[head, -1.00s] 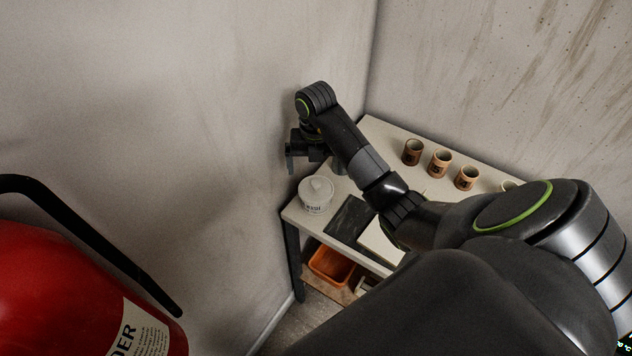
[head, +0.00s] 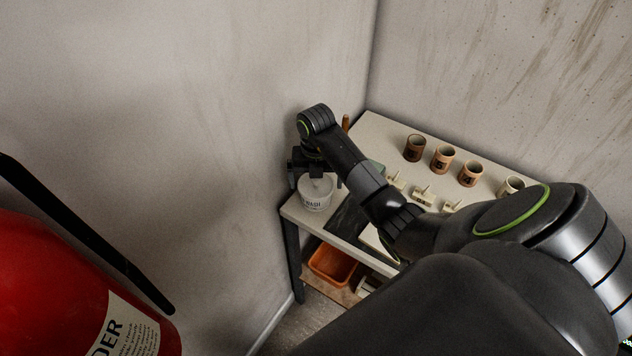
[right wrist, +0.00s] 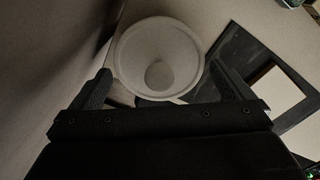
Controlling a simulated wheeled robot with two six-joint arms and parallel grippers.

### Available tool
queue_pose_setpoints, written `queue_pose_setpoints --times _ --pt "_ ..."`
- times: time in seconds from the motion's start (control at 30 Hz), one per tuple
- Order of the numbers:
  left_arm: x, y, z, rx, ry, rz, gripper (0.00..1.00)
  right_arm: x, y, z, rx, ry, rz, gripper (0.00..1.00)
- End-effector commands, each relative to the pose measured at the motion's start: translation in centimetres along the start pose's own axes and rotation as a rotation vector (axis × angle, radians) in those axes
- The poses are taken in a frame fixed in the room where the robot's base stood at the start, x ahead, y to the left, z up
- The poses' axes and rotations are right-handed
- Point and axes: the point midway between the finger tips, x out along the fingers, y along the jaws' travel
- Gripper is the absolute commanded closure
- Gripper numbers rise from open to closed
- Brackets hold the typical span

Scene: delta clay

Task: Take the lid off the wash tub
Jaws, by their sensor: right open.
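The white wash tub (head: 315,204) stands near the left corner of the table, with dark lettering on its side. Its pale round lid (right wrist: 138,50) is on it, with a round knob (right wrist: 160,74) in the middle. My right gripper (right wrist: 162,88) is open and empty, its two fingers on either side of the lid's near part in the right wrist view. In the head view the gripper (head: 316,174) is just above and behind the tub and hides part of the lid. I cannot tell whether a finger touches it. My left gripper is not in view.
A dark-framed panel (right wrist: 240,65) lies beside the tub. Several brown cups (head: 443,158) and small pale blocks (head: 423,195) stand on the table (head: 384,130). An orange bin (head: 331,264) is on the lower shelf. The wall is close on the left; a red cylinder (head: 50,280) is in the foreground.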

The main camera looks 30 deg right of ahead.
Motion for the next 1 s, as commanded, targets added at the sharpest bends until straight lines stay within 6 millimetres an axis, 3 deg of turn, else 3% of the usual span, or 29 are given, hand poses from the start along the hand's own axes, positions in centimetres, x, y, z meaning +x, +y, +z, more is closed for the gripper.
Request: queue_pose_setpoints --times 0.13,0.37,0.67,0.83,1.0 --pt "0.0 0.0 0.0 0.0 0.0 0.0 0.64 0.0 0.0 0.0 0.0 0.0 0.0 0.01" --pt "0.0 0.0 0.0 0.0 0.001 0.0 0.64 0.0 0.0 0.0 0.0 -0.001 0.001 0.31" --pt "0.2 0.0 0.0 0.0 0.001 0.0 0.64 -0.5 0.0 0.1 0.0 -0.004 0.002 0.33" --pt "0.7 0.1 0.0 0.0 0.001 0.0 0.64 -3.0 0.0 0.2 -0.002 -0.008 0.002 0.33" --pt "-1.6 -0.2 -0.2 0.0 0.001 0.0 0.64 -6.9 0.0 0.0 0.0 -0.002 0.001 0.33"
